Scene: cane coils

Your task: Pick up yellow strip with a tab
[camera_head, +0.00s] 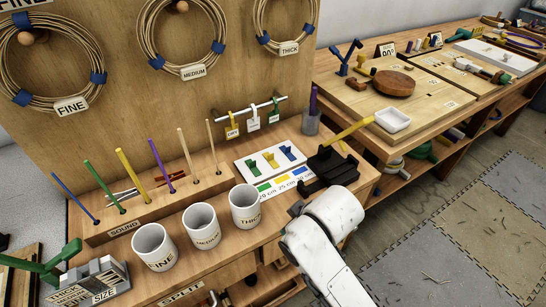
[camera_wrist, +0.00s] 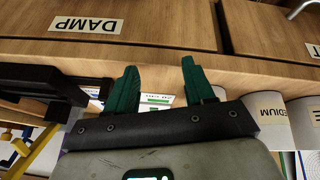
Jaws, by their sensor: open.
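A small yellow strip with a raised tab (camera_head: 271,159) lies on a white board (camera_head: 246,167), between a similar green piece (camera_head: 252,168) and a blue piece (camera_head: 288,152). My gripper (camera_wrist: 160,70) is open in the wrist view, its two green fingers apart with nothing held. Through the gap a bit of the card with green markings (camera_wrist: 156,99) shows. In the head view my white wrist hides the fingers at the bench's right front. I cannot make out the yellow strip in the wrist view.
A black device with a long yellow lever (camera_head: 348,131) stands close beside my wrist. Labelled mugs (camera_head: 245,207) stand left, and a rail with hanging tags (camera_head: 253,117) is behind the board. The colour-marked card (camera_head: 280,185) lies flat in front of the board.

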